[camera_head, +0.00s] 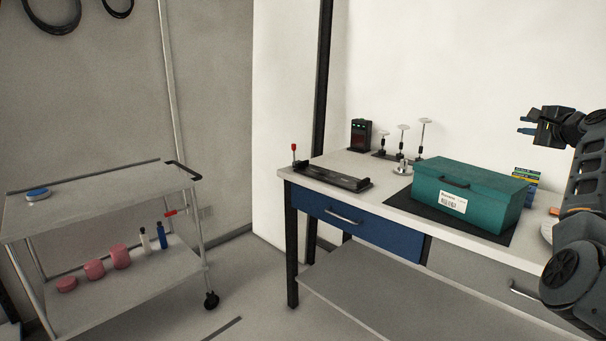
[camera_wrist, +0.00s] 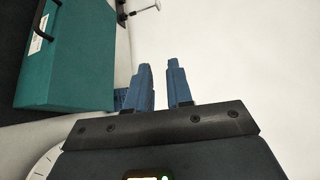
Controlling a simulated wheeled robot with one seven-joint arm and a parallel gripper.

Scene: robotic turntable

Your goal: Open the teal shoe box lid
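The teal shoe box (camera_head: 468,198) stands on a dark mat on the workbench, with its lid (camera_head: 474,175) shut. A dark handle (camera_head: 454,182) sits near the lid's front edge, above a white label. My gripper (camera_head: 524,125) is above and to the right of the box, apart from it, with its fingers pointing left. In the wrist view my gripper (camera_wrist: 163,85) shows two blue fingers with a gap between them and nothing held.
The workbench (camera_head: 385,207) also holds a black tray device (camera_head: 331,178), several small metal stands and a black box (camera_head: 361,135) left of the shoe box. Stacked coloured boxes (camera_head: 526,174) stand behind its right end. A grey cart (camera_head: 100,200) is at the left.

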